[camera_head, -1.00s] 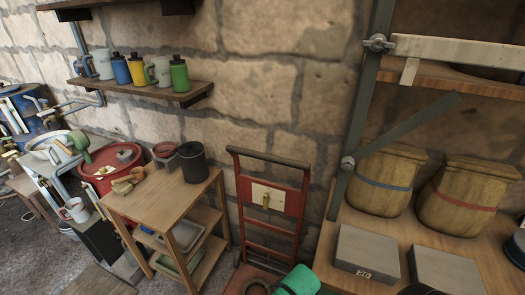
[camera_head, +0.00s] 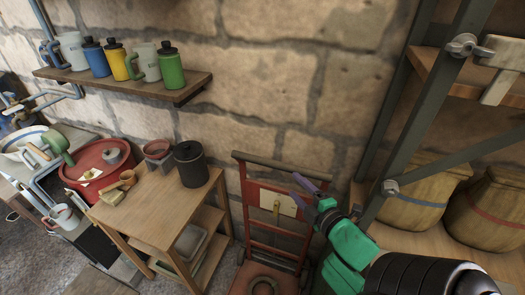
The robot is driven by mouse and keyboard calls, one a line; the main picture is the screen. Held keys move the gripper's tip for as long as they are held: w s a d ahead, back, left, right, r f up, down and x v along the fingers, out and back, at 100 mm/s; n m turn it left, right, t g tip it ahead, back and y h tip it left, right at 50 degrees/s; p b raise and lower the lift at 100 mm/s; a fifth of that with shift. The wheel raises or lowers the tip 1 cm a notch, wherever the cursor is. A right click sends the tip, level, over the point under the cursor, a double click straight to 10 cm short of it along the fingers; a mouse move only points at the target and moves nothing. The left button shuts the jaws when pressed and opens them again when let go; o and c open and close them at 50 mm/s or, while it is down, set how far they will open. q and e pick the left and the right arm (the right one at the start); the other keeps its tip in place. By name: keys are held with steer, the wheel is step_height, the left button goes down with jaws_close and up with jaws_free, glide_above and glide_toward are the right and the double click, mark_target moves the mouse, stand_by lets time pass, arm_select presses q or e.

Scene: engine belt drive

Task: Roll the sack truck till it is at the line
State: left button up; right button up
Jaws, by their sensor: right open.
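The red sack truck (camera_head: 271,211) stands upright against the stone wall, between the wooden side table and the shelving rack. It has a dark top bar, a pale plate with a brass-coloured part on its front, and a round dark ring low on its base. My right gripper (camera_head: 303,190), with purple fingertips on a green arm, is open and empty. In the picture it overlaps the truck's right side; whether it touches the frame I cannot tell. The lower right of the truck is hidden behind my arm. My left gripper is not in view. No line on the floor shows.
The wooden side table (camera_head: 158,209) with a black canister (camera_head: 191,164) stands close to the truck's left. The shelving rack (camera_head: 412,125) with sacks (camera_head: 420,196) is close on its right. A wall shelf (camera_head: 130,86) holds several bottles and mugs. A red drum (camera_head: 99,170) is farther left.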

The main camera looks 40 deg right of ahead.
mark_target(279, 168)
steer(key=x, duration=0.2)
steer(key=p+x, duration=0.1)
steer(key=x, duration=0.2)
steer(key=r+p+x, duration=0.1)
steer(key=x, duration=0.2)
steer(key=shift+d+r, duration=0.1)
steer(key=x, duration=0.5)
steer(key=shift+s+p, duration=0.1)
steer(key=shift+p, duration=0.2)
steer(key=shift+s, duration=0.3)
steer(key=shift+w, duration=0.1)
steer(key=c, duration=1)
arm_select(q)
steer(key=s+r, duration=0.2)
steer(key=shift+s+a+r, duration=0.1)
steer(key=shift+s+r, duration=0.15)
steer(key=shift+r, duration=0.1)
arm_select(e)
jaws_close()
